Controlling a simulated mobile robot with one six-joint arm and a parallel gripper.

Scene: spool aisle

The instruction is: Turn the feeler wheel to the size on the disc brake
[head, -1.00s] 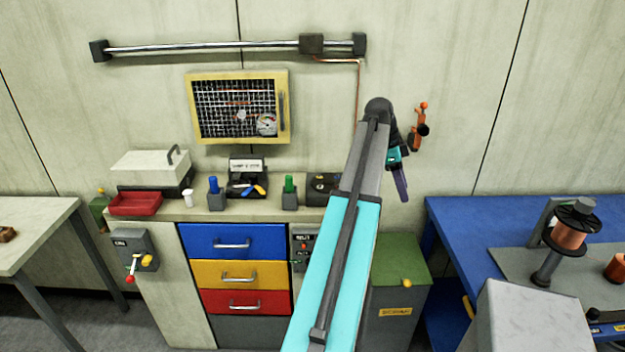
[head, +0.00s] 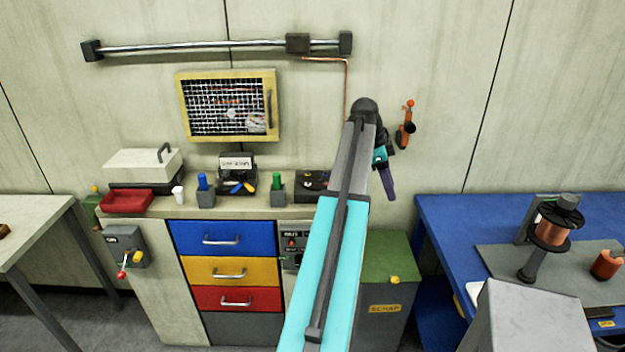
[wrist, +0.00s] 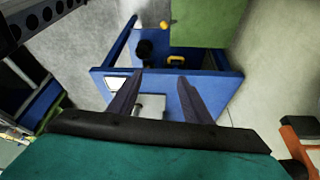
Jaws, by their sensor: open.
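My gripper (head: 388,182) is raised in front of the wall, right of the counter; in the head view only part of its purple fingers shows. In the wrist view my gripper (wrist: 160,85) has its two fingers apart with nothing held between them. I cannot pick out the feeler wheel or the disc brake for sure. A dark box with small round marks (head: 310,181) sits at the counter's right end, partly behind my arm. A copper spool on a black stand (head: 552,232) is on the blue bench at right.
The counter (head: 150,210) holds a red tray (head: 127,201), a white-lidded case (head: 143,165) and blue and green handled items. A yellow-framed mesh cabinet (head: 228,105) and an orange fitting (head: 405,127) are on the wall.

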